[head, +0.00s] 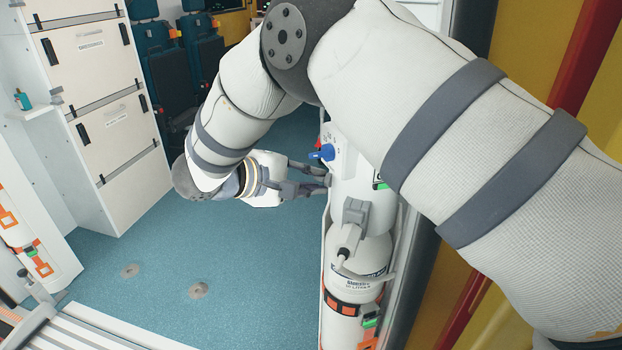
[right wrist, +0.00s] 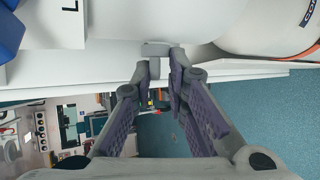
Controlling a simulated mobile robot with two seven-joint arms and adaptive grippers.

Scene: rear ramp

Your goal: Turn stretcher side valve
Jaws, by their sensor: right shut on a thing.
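My right gripper (head: 322,180) is at the left edge of the white cylinder unit (head: 352,165), just below a blue knob (head: 322,153). In the right wrist view, my right gripper's fingertips (right wrist: 158,72) are shut on a small grey tab (right wrist: 157,48) that sticks out from the white surface. I take this tab to be the valve handle. In the head view the tab is too small and covered to make out. A blue part (right wrist: 8,35) shows at the top left of the right wrist view. My left gripper is not in view.
A white gas cylinder (head: 350,310) with orange bands stands below, with a grey fitting (head: 355,212) above it. White cabinets (head: 95,90) stand at left and dark teal seats (head: 160,60) behind. The blue floor (head: 240,260) between is clear.

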